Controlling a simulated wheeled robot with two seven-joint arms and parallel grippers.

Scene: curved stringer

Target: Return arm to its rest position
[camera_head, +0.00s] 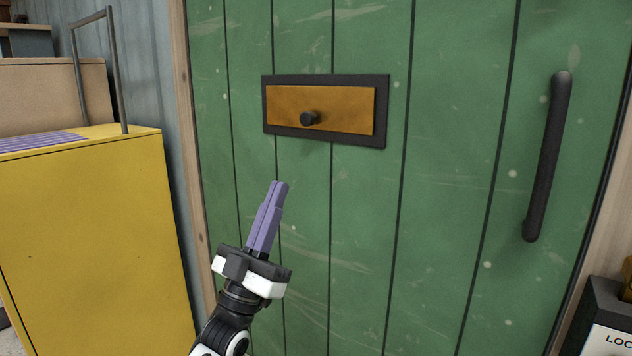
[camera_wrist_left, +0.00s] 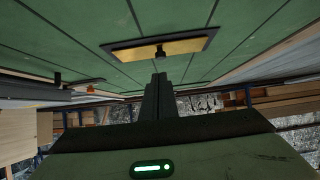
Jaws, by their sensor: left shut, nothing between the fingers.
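My left gripper (camera_head: 279,184) has purple fingers pressed together with nothing between them. It points up in front of the green door, below and left of the brass flap. In the left wrist view its fingers (camera_wrist_left: 158,80) show dark and together, below the flap. My right gripper is in neither view.
The green plank door (camera_head: 450,130) carries a brass flap (camera_head: 345,108) with a dark knob (camera_head: 309,118) in a black frame, and a dark handle (camera_head: 548,155) at right. A yellow cabinet (camera_head: 90,230) stands at left. A dark box (camera_head: 602,310) with partly cut-off lettering is at lower right.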

